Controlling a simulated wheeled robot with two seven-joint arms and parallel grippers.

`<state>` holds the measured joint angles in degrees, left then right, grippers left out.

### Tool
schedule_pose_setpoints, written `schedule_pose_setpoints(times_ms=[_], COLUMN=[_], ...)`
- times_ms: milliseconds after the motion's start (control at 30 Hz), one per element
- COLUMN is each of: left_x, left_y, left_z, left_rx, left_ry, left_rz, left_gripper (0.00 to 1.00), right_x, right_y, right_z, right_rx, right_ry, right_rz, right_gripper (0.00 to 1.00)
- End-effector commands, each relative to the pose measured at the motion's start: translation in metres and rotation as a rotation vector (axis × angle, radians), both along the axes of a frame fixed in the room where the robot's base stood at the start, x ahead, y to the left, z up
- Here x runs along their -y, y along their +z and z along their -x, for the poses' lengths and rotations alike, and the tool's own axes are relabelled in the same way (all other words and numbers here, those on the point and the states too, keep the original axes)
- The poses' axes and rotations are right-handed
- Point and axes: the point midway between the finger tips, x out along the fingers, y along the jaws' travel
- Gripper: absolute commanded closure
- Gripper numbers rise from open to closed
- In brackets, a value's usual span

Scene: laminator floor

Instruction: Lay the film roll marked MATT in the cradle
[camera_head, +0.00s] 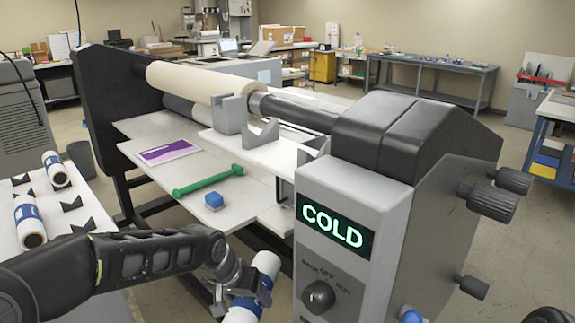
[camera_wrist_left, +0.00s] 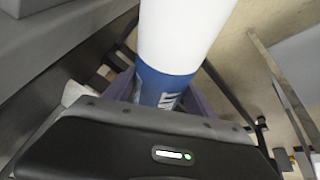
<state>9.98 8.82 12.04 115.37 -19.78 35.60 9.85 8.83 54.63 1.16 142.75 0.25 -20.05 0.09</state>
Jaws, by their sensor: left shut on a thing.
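My left gripper (camera_head: 249,289) is shut on a white film roll (camera_head: 267,263) with a blue band, held in front of the laminator, left of its control box. In the left wrist view the roll (camera_wrist_left: 185,35) runs up and away from the jaws. Its blue label (camera_wrist_left: 160,88) shows white letters, partly hidden, that look like the end of MATT. The cradle, a pale shelf with grey V-notched supports (camera_head: 262,134), is on the laminator, above and beyond the gripper. No roll lies in its notches. My right gripper is not in view.
Two blue-banded rolls (camera_head: 55,168) (camera_head: 29,221) lie on the left table among dark V-stands. The control box (camera_head: 349,240) reads COLD and stands close right of the held roll.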

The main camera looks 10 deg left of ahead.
Motion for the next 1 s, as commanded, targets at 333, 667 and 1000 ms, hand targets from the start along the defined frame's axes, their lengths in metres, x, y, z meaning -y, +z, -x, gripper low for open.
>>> schedule_pose_setpoints(times_ms=[333,667,1000], left_x=[0.000,0.000,-0.028], left_y=[-0.026,-0.025,0.011], left_z=[-0.001,-0.001,-0.011], left_rx=[0.004,0.003,0.007], left_ry=[0.000,0.000,0.114], left_rz=[0.002,0.002,0.033], left_gripper=[1.00,1.00,1.00], right_x=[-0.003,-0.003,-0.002], right_y=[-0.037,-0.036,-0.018], right_z=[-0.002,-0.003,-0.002], right_rx=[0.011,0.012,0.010], right_ry=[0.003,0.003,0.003], right_rz=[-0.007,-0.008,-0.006], right_gripper=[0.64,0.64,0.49])
